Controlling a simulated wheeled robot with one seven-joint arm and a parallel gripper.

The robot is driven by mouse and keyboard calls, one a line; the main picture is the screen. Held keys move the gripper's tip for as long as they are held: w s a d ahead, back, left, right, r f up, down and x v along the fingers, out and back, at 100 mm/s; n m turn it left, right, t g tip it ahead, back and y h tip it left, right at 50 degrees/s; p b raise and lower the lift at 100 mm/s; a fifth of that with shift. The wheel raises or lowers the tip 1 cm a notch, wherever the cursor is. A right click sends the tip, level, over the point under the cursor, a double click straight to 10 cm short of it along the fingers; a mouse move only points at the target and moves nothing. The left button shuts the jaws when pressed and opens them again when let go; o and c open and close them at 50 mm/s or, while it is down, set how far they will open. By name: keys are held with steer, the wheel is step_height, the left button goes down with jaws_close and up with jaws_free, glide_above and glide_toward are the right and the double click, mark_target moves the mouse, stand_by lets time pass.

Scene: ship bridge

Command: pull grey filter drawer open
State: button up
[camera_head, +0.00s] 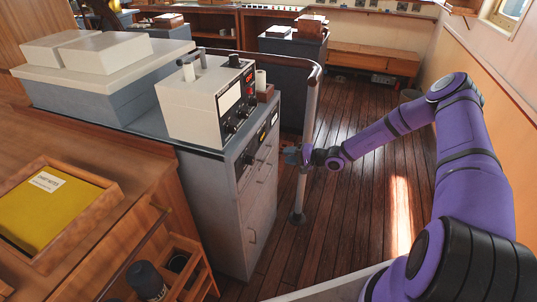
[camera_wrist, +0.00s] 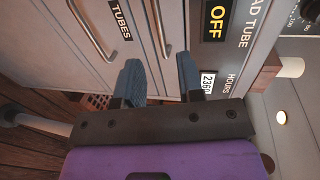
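A grey cabinet (camera_head: 215,200) stands left of my gripper in the head view, its drawers on the side facing my arm. In the wrist view the cabinet front appears turned sideways. One drawer handle (camera_wrist: 162,30) lies just beyond and between my fingertips, on the drawer nearest the control panel. A neighbouring drawer has its own handle (camera_wrist: 92,30) and a label reading TUBES (camera_wrist: 121,20). No filter label is readable. The drawers look shut. My gripper (camera_wrist: 160,72) is open, with two blue fingers apart and nothing visibly held; it also shows in the head view (camera_head: 287,154).
A beige instrument (camera_head: 190,105) sits on the cabinet top. A metal rail post (camera_head: 305,130) stands close beside my gripper. A wooden counter with a yellow book (camera_head: 45,210) is at left. The plank floor (camera_head: 345,215) right of the cabinet is clear.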

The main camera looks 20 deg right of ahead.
mark_target(269, 153)
steer(key=x, duration=0.9)
jaws_close()
